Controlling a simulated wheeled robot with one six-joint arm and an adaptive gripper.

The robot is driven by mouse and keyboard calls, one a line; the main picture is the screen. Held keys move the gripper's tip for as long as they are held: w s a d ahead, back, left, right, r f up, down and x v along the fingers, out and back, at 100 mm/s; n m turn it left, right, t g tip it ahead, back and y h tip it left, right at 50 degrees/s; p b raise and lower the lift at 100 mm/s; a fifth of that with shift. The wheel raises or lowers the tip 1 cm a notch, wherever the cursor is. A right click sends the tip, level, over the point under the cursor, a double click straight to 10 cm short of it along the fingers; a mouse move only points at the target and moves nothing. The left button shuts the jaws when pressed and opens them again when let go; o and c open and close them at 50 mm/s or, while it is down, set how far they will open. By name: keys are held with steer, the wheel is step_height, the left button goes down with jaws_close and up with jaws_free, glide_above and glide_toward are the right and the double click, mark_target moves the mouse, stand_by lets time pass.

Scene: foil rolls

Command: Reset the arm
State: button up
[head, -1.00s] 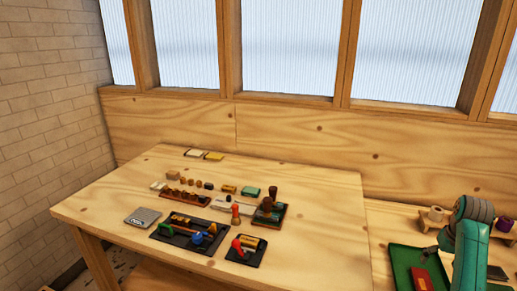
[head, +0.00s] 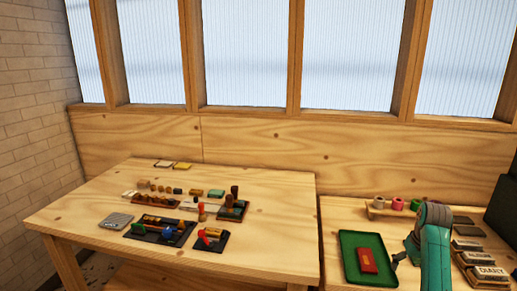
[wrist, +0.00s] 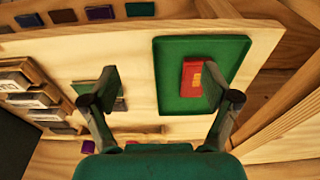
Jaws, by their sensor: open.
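My teal arm (head: 434,250) reaches over the right-hand table at the lower right of the head view. My gripper (wrist: 160,95) shows in the wrist view with its two dark fingers spread wide and nothing held between them. Bare wood and part of a green tray (wrist: 168,60) lie below it. A red box (wrist: 192,78) lies in the tray, close to the right finger. In the head view, the gripper is partly hidden by the arm, beside the tray (head: 361,241).
A small wooden rack (head: 379,213) holds coloured rolls (head: 397,204), partly hidden behind the arm. Dark boxes, one marked DIARY (head: 488,271), stand at right. The left table (head: 90,205) carries several stamps and small items; its front right is clear.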

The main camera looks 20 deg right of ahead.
steer(key=a+f+n+t+h, duration=0.1)
steer(key=a+f+t, duration=0.1)
steer(key=a+f, duration=1.45)
steer(key=s+a+f+n+t+h, duration=0.1)
steer(key=s+a+f+t, duration=0.1)
steer(key=s+a+f, duration=0.45)
steer(key=s+a+f+n+t, duration=0.15)
steer(key=s+a, duration=0.25)
steer(key=a, duration=0.5)
steer(key=s+a+r+n+t, duration=0.1)
steer(key=s+a+r+t, duration=0.4)
steer(key=s+a, duration=0.8)
steer(key=s+a+r+n+t+y, duration=0.1)
steer(key=s+a+r, duration=0.1)
steer(key=s+r, duration=0.5)
steer(key=s+a+r+n+t+y, duration=0.1)
steer(key=s+a+r+y, duration=0.1)
steer(key=s+r, duration=0.5)
step_height(320, 180, up, 4)
steer(key=shift+r+t, duration=0.25)
steer(key=shift+t, duration=0.1)
steer(key=shift+a, duration=0.1)
